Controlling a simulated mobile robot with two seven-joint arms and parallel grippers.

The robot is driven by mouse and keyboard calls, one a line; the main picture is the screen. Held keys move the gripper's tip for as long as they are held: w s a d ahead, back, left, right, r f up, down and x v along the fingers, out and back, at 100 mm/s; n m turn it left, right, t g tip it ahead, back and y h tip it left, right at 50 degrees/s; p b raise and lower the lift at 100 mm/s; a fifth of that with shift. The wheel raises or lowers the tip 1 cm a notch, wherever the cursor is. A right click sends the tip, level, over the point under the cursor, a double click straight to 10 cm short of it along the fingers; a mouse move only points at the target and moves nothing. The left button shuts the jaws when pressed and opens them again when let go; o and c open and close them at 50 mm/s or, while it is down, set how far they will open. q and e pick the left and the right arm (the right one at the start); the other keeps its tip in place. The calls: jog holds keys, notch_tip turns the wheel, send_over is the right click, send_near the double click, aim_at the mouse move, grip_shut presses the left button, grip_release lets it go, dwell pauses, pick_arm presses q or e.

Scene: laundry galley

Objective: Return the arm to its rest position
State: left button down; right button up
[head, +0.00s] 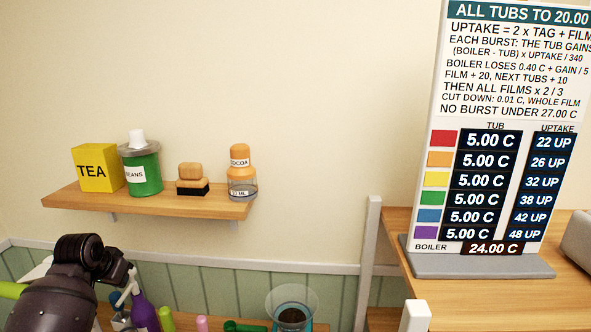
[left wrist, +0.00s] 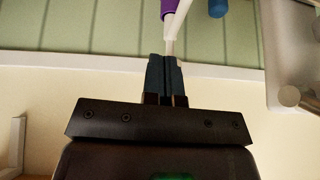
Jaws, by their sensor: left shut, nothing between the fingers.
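My left arm (head: 62,290) comes in at the lower left of the head view, in front of the green panelled wall. Its dark left gripper (left wrist: 165,68) shows in the left wrist view with its two fingers together and nothing between them. A purple bottle (head: 144,313) with a white top stands beyond the gripper in the head view. In the left wrist view the bottle's white part appears just past the fingertips; I cannot tell whether they touch. My right gripper is not in view.
A wall shelf (head: 150,201) holds a yellow tea box (head: 97,168), a green beans tin (head: 141,172), a brush (head: 193,179) and a cocoa jar (head: 242,175). A clear container (head: 291,306) stands below. A sign board (head: 490,180) stands on the wooden top (head: 500,316) at right.

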pick_arm(q)
jog(key=s+d+f+g, duration=0.1)
jog(key=s+d+f, duration=0.25)
jog(key=s, duration=0.35)
jog(key=s+d+f, duration=0.2)
jog(key=s+f, duration=0.2)
jog(key=s, duration=0.2)
jog(key=s+d+f+g, duration=0.1)
jog(key=s+d+f, duration=0.1)
jog(key=s+f, duration=0.35)
jog(key=s+d+r+n, duration=0.15)
jog(key=s+d, duration=0.25)
jog(key=s, duration=0.7)
jog(key=s+d+r+m, duration=0.1)
jog(key=s+d+r, duration=0.15)
jog(key=s, duration=0.85)
jog(key=w+f+t+b, duration=0.1)
jog(key=w+f+t, duration=0.2)
jog(key=f, duration=0.4)
jog(key=w+f+t+b, duration=0.2)
jog(key=w+f+t, duration=0.2)
jog(key=f, duration=0.3)
jog(key=shift+w+d, duration=0.25)
jog(key=shift+w, duration=0.1)
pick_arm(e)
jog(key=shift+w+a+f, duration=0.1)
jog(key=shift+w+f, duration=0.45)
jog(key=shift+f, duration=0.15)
pick_arm(q)
jog(key=shift+f, duration=0.1)
